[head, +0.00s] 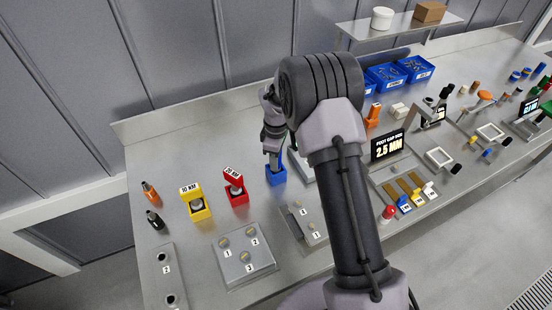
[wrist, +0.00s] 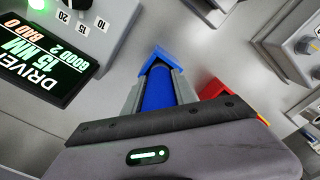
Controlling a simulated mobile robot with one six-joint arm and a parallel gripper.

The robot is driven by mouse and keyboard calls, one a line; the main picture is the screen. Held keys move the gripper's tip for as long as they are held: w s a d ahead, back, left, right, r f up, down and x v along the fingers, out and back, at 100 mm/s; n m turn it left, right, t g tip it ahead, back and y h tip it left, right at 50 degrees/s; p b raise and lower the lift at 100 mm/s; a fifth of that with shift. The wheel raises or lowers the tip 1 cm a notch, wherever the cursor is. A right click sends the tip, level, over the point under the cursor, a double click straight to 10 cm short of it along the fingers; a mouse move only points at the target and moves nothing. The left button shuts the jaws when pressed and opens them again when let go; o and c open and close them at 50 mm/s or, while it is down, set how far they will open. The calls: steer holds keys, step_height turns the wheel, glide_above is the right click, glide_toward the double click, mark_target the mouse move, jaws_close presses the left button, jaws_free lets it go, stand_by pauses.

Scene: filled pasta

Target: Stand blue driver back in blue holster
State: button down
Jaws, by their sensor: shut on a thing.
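My gripper (head: 273,158) is at the blue holster (head: 276,177), which stands on the metal bench right of the red holster. In the wrist view my gripper (wrist: 159,82) is shut on the blue driver (wrist: 157,92), with one grey finger on each side. The blue holster also shows in the wrist view (wrist: 154,56), as a blue rim around the driver's far end. The driver lines up with the holster. How deep it sits is hidden by my gripper. In the head view my wrist mostly hides the driver.
The red holster (head: 236,196) and yellow holster (head: 198,210) stand to the left. A numbered plate (head: 245,262) lies in front. A display (wrist: 42,62) reading 15 NM, GOOD 2, BAD 0 stands close by, with a green light (wrist: 37,4). Blue bins (head: 393,78) are farther back.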

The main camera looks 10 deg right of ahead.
steer(key=c, duration=0.9)
jaws_free()
steer(key=shift+c, duration=0.2)
step_height(320, 180, up, 18)
steer(key=f+p, duration=0.1)
steer(key=p, duration=0.2)
steer(key=s+a+r+m+t+b, duration=0.1)
steer(key=s+r+m+t+b, duration=0.1)
steer(key=s+r+m+b, duration=0.35)
steer(key=s+a+f+m+t+b, duration=0.1)
steer(key=s+f+m+b, duration=0.1)
steer(key=s, duration=0.6)
steer(key=s+a+f+m+t+y+b, duration=0.1)
steer(key=s+f+m+b, duration=0.2)
steer(key=s, duration=0.6)
steer(key=s+a+f+m+t+y+b, duration=0.1)
steer(key=s+f+m+b, duration=0.2)
steer(key=s+m+b, duration=0.3)
steer(key=s+b, duration=0.1)
steer(key=s, duration=0.1)
steer(key=shift+s+f+t+b, duration=0.15)
steer(key=shift+s+t+b, duration=0.15)
steer(key=shift+s+t, duration=0.1)
